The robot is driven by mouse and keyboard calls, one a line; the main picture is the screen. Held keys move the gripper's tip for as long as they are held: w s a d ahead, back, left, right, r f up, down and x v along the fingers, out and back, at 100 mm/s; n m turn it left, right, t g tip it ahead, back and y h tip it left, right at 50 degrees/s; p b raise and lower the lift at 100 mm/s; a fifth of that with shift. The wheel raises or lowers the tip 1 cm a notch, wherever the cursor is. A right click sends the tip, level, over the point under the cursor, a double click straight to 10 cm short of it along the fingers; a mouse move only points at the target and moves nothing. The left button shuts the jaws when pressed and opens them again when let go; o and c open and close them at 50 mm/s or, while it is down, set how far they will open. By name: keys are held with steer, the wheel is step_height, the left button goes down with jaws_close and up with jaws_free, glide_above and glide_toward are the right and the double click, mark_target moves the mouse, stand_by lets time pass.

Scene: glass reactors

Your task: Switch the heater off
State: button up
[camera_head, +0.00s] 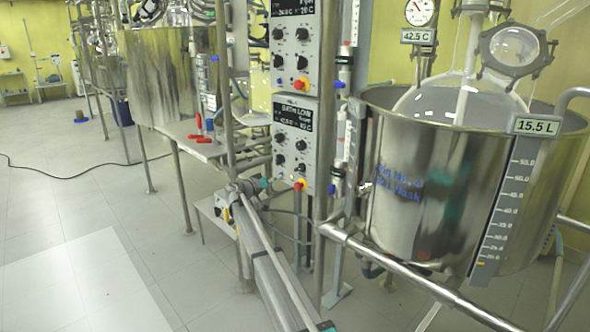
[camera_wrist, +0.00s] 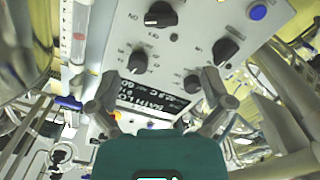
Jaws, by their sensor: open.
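The lower grey control box (camera_head: 297,150) is on the stand left of the steel bath in the head view. Its dark display (camera_head: 297,116) reads "BATH" with small, partly legible values. Below are several black knobs and a red-yellow button (camera_head: 299,184). In the wrist view the panel (camera_wrist: 190,35) appears rotated, with black knobs (camera_wrist: 138,62), (camera_wrist: 192,84), and (camera_wrist: 225,50), and a blue button (camera_wrist: 258,12). My gripper (camera_wrist: 160,78) is open and empty, its fingers spread before the panel. Contact cannot be told. Which control is the heater's cannot be read.
A similar box (camera_head: 297,45) hangs directly above. The steel bath (camera_head: 420,195) with a glass vessel stands right, behind a metal rail (camera_head: 420,278). Pipes and posts crowd the panel. Open tiled floor (camera_head: 90,240) lies left, with a black cable across it.

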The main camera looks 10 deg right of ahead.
mark_target(297, 169)
steer(key=shift+a, duration=0.2)
steer(key=x, duration=1.3)
steer(key=shift+w+d, duration=0.1)
steer(key=shift+d, duration=0.15)
steer(key=c, duration=1)
steer(key=shift+a, duration=0.2)
steer(key=shift+c, duration=0.2)
steer(key=shift+d, duration=0.15)
